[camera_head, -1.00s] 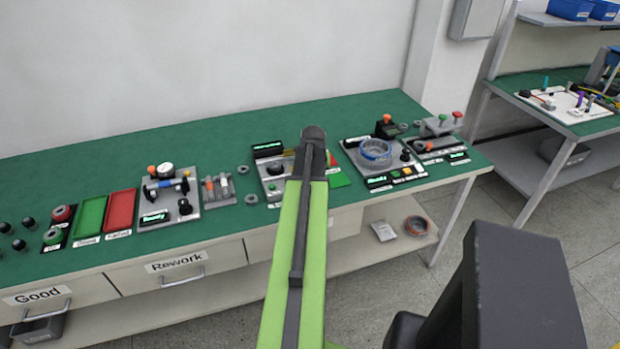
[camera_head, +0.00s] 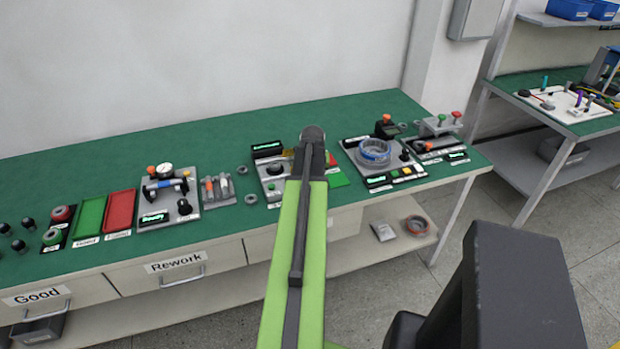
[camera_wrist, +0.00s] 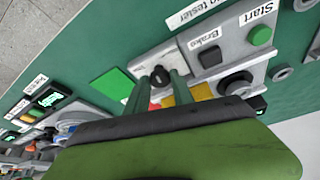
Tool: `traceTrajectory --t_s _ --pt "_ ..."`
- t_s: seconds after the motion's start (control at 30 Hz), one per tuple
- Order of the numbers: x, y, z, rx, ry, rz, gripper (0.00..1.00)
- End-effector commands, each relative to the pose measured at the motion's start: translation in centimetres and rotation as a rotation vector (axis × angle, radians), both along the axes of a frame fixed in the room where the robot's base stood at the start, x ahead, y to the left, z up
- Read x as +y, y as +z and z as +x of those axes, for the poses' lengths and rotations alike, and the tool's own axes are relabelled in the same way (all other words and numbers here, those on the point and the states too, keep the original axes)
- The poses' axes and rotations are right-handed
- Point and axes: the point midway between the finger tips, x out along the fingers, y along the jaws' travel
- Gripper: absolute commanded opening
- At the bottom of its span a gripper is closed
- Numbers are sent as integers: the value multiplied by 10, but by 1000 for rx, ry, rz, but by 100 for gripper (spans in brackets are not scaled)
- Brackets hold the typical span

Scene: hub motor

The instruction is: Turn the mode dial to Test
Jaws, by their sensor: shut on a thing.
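A small black dial knob (camera_wrist: 160,76) stands on a light grey plate beside the tester panel in the wrist view. My gripper (camera_wrist: 158,88) has its two green-grey fingers on either side of this knob and is shut on it. The dial's pointer direction and any position labels are hidden or too small to read, so I cannot tell its setting. In the head view the tester panel (camera_head: 272,190) shows left of my arm; my arm covers the gripper and dial there.
A green Start button (camera_wrist: 261,36) and a black Brake switch (camera_wrist: 210,57) sit close by on the panel. A green pad (camera_wrist: 112,84) lies beside the dial plate. A station with a blue ring (camera_head: 374,152) stands to the right on the green bench (camera_head: 225,135).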

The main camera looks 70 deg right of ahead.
Motion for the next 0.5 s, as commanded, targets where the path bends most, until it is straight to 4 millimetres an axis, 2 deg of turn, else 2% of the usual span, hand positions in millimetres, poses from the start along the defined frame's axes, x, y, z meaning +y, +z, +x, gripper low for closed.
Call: traceTrajectory --t_s 0.1,0.13,0.27,0.3,0.5 --pt "-3 0 -2 4 -3 -8 0" --pt "-3 0 -2 4 -3 -8 30" --pt "-2 0 -2 3 -2 -5 47" --pt "-2 0 -1 2 -2 -4 50" --pt "-1 0 0 1 0 -3 50"
